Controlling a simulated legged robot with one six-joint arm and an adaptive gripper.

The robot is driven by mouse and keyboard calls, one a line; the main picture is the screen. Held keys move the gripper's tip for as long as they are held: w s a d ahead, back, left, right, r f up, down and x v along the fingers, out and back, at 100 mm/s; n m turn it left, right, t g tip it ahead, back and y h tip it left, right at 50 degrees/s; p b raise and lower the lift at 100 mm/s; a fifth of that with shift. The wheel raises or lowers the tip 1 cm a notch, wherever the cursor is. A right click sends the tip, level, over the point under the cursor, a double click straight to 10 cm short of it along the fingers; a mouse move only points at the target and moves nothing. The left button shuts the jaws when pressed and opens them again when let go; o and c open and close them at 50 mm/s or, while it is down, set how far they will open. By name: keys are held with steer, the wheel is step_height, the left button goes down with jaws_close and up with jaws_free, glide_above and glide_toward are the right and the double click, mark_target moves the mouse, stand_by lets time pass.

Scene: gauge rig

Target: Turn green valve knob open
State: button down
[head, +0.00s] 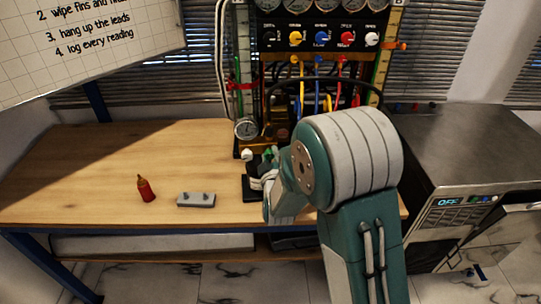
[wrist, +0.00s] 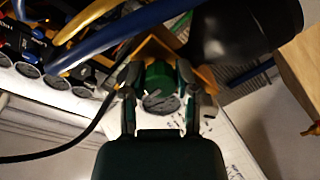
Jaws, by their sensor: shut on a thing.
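The green valve knob (wrist: 158,75) sits between the two fingers of my gripper (wrist: 161,84) in the wrist view. The fingers press on it from both sides. A round grey face shows just below the knob between the fingers. In the head view a bit of green (head: 268,154) shows at the foot of the gauge rig (head: 283,135), beside my gripper (head: 264,172). My arm covers much of that area, so the knob's turned angle cannot be told.
A wooden table (head: 100,170) holds a red bottle (head: 146,189) and a grey block with two studs (head: 196,200). A pressure gauge (head: 246,128) is on the rig's left. Coloured hoses (wrist: 125,30) pass close to my gripper. A metal cabinet (head: 470,150) stands right.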

steer(key=shift+c, duration=2.4)
jaws_free()
steer(key=shift+a, duration=0.1)
steer(key=shift+o, duration=0.6)
steer(key=shift+a, duration=0.15)
steer(key=shift+s, duration=0.3)
steer(key=s, duration=1.1)
steer(key=shift+f, duration=0.15)
steer(key=shift+d, duration=0.2)
